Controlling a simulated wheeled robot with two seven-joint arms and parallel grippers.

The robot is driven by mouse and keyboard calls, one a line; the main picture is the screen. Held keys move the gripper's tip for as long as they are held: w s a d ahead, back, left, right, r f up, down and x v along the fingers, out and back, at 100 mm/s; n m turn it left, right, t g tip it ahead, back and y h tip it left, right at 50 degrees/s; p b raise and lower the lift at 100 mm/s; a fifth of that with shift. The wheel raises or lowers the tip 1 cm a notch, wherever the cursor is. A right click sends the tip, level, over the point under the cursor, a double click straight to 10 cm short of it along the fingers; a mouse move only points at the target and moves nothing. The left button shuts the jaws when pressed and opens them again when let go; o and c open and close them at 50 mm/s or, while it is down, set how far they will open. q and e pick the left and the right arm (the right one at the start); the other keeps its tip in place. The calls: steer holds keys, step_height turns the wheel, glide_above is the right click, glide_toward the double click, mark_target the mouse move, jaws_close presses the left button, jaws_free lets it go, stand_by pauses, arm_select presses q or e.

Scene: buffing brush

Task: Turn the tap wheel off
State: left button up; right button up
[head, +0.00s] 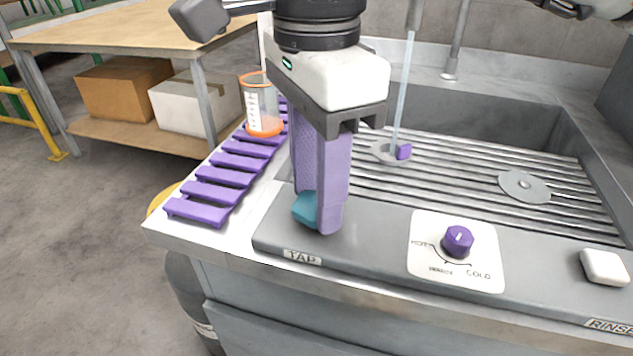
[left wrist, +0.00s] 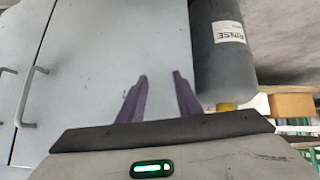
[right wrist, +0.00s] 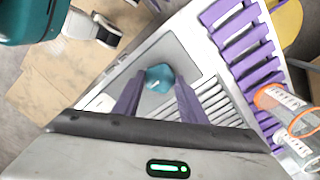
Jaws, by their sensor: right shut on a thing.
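The teal tap wheel (head: 305,209) sits on the sink's front ledge behind the TAP label (head: 302,257). My right gripper (head: 325,215) reaches down over it, with the purple fingers hiding much of it. In the right wrist view, the wheel (right wrist: 159,78) lies between the fingertips, and the gripper is shut on it. A stream of water (head: 404,90) falls from the spout into the sink. My left gripper (left wrist: 160,76) has its fingers apart with nothing between them, facing a grey cabinet front.
A purple slatted rack (head: 215,190) and a beaker with orange rims (head: 262,105) stand left of the sink. A purple temperature knob (head: 458,241) and a white block (head: 604,267) are on the ledge to the right. A dark RINSE cylinder (left wrist: 222,70) is near my left gripper.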

steer(key=m, duration=0.4)
steer(key=shift+m, duration=0.3)
steer(key=m, duration=0.4)
steer(key=m+b, duration=0.1)
steer(key=m, duration=0.4)
steer(key=shift+s+m, duration=0.1)
steer(key=shift+m, duration=1.7)
steer(key=shift+b, duration=0.3)
steer(key=o, duration=1.1)
steer(key=shift+c, duration=0.2)
steer(key=shift+r, duration=0.1)
